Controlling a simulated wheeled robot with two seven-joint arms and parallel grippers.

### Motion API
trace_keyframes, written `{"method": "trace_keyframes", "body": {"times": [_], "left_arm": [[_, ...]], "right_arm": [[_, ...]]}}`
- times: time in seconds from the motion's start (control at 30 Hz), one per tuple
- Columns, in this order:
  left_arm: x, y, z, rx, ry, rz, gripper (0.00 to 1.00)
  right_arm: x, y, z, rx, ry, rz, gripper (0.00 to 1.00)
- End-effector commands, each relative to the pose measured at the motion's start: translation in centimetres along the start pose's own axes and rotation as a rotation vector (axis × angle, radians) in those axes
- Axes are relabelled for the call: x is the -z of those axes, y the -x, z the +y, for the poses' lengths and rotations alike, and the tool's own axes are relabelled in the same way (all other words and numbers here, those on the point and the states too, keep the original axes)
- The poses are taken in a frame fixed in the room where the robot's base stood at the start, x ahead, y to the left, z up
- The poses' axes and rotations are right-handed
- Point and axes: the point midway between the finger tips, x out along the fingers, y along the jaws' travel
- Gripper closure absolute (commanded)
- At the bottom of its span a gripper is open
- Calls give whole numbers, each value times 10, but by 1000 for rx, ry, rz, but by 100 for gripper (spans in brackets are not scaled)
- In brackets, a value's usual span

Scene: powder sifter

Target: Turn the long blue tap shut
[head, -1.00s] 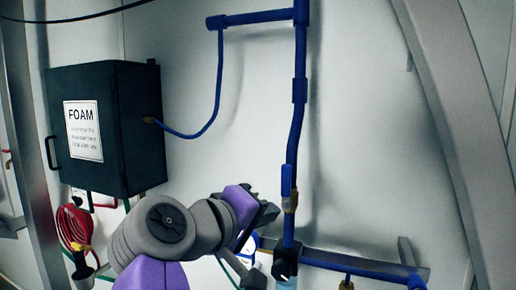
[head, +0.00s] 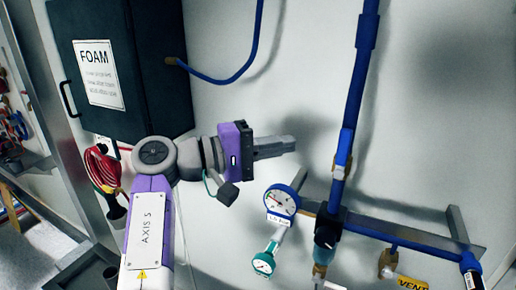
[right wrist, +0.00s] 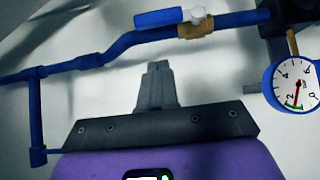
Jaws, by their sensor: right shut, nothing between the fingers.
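The long blue tap handle (head: 345,146) sits on a brass valve body (head: 340,167) in the upright blue pipe and lies along the pipe. In the right wrist view the blue handle (right wrist: 160,18) and its brass body (right wrist: 196,28) are at the top, beyond my fingertips, with the handle close to parallel to the pipe. My right gripper (head: 290,144) is shut and empty, left of the tap, pointing toward it and apart from it. Its closed fingers also show in the right wrist view (right wrist: 156,68). My left gripper is not in view.
A round gauge (head: 281,200) and a teal-rimmed gauge (head: 264,263) are below my gripper. A horizontal blue pipe (head: 400,232) runs right, with a yellow VENT tag (head: 412,283). The dark FOAM box (head: 150,70) stands left. The wall between gripper and pipe is clear.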

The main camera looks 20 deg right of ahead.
Motion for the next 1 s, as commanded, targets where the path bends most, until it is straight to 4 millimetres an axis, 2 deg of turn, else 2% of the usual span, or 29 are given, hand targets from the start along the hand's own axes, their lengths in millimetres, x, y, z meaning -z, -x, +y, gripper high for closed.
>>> {"method": "trace_keyframes", "body": {"times": [0.03,0.17,0.4,1.0], "left_arm": [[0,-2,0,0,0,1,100],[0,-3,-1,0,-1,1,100],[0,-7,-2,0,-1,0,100],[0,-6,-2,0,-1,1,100]], "right_arm": [[-1,-13,-2,4,0,-3,100],[-1,-39,-1,3,-1,-2,100],[-24,-58,0,1,-2,1,100],[-31,-66,1,9,-10,-6,100]]}}
